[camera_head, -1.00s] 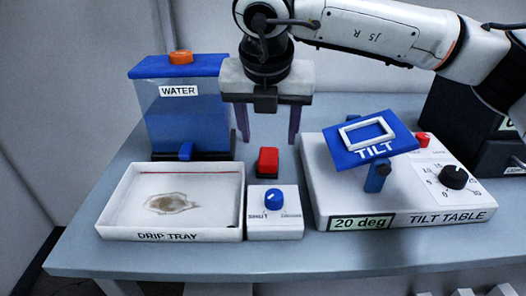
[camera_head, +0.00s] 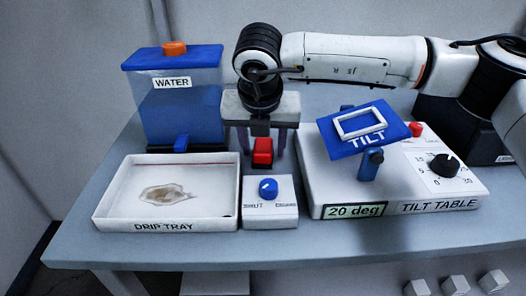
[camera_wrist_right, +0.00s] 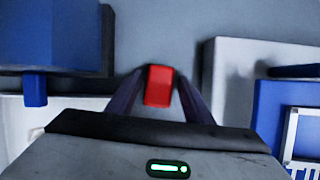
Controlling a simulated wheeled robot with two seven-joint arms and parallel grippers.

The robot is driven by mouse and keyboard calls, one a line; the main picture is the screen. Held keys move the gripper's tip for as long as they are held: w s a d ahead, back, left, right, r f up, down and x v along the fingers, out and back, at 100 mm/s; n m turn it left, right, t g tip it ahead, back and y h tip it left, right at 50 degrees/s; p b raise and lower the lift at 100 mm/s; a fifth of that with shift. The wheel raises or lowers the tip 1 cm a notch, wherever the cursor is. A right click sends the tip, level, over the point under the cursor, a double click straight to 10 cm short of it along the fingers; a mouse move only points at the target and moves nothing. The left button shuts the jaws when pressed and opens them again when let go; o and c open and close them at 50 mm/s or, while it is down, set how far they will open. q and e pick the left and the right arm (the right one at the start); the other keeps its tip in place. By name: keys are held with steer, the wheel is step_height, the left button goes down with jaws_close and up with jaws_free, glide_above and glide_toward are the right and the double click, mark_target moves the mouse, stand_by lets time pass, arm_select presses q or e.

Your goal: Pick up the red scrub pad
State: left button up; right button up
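The red scrub pad (camera_head: 263,151) is a small red block on the table behind the white box with the blue knob. My right gripper (camera_head: 262,152) is lowered over it, its two dark fingers one on each side. In the right wrist view the pad (camera_wrist_right: 159,86) shows between the open fingertips (camera_wrist_right: 158,88). A gap shows beside each finger, so the gripper is not shut on it. My left gripper is not in view.
A blue-lidded water tank (camera_head: 178,105) stands at the back left, with the white drip tray (camera_head: 110,213) in front. The blue knob box (camera_head: 270,208) is in front of the pad. The tilt table (camera_head: 460,195) with its blue tilted plate (camera_head: 347,147) is close on the right.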

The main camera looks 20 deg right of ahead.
mark_target(263, 145)
steer(key=c, duration=0.8)
step_height(263, 145, up, 10)
steer(key=shift+r, duration=0.1)
